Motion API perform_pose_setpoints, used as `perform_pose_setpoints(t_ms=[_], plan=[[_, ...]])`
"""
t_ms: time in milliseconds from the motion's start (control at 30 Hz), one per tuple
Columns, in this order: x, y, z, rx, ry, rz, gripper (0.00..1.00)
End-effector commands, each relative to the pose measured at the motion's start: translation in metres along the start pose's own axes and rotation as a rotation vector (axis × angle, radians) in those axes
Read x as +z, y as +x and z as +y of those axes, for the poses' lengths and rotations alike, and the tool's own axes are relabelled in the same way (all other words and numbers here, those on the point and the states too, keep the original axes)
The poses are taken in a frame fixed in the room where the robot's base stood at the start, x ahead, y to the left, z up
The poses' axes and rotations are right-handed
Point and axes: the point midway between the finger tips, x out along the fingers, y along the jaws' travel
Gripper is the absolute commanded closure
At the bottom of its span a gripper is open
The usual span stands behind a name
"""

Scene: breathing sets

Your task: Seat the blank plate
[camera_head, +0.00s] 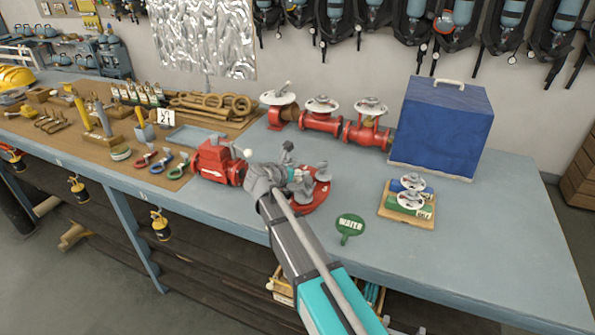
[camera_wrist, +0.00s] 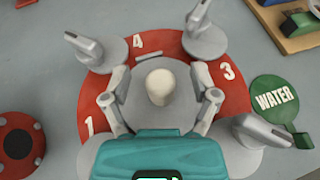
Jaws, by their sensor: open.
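The blank plate appears to be a grey round disc (camera_wrist: 137,112) with a pale upright knob (camera_wrist: 160,87) in its middle. It shows in the wrist view inside a red base (camera_wrist: 237,95) marked 1, 3 and 4. Grey lever clamps (camera_wrist: 204,32) stand around the disc, one at upper left and one at lower right. My gripper (camera_wrist: 160,98) is open, its fingers on either side of the knob, over the disc. I cannot tell whether they touch it or how the disc sits. In the head view my gripper (camera_head: 291,180) hides part of the red base (camera_head: 318,199).
A red block with a white arrow (camera_head: 213,160) stands left of the base. A green WATER tag (camera_head: 350,226) lies to its right. Beyond are a small board with valves (camera_head: 407,205), a blue case (camera_head: 440,125) and red valves (camera_head: 322,122). The bench's right front (camera_head: 500,240) is clear.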

Motion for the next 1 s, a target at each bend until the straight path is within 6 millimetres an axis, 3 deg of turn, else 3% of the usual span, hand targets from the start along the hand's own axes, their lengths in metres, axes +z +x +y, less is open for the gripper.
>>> perform_pose_setpoints(t_ms=[1000], plan=[[0.067,-0.027,0.001,0.000,0.000,0.000,0.23]])
